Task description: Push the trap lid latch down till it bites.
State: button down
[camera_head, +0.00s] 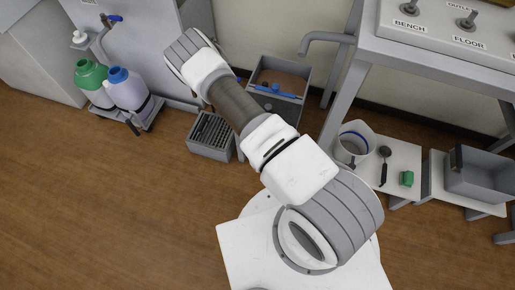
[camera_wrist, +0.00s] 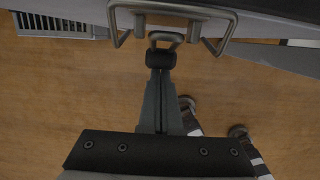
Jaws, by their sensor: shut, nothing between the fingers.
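In the wrist view, my gripper (camera_wrist: 160,60) is shut and empty, its dark fingertips together. Just beyond the tips is a small metal wire loop (camera_wrist: 166,38), which looks like the latch. It lies between the legs of a wider bent metal bracket (camera_wrist: 122,38) at the edge of a grey body (camera_wrist: 265,18) across the top. The tips look very close to the loop or touching it; I cannot tell which. Whether the latch has bitten does not show. In the head view, my gripper and the latch are hidden behind my arm.
A slotted grey box (camera_head: 209,137) stands on the floor left of my arm. An open grey bin (camera_head: 294,69) with blue items stands behind the arm. Green-capped and blue-capped jugs stand at the left. A white bucket (camera_head: 365,130) is at right. The wooden floor (camera_head: 110,200) at front left is clear.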

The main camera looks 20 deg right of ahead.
jog(key=shift+r, duration=0.1)
jog(key=shift+r+p, duration=0.6)
jog(key=shift+r, duration=0.1)
jog(key=shift+s+a, duration=0.1)
jog(key=shift+a, duration=0.05)
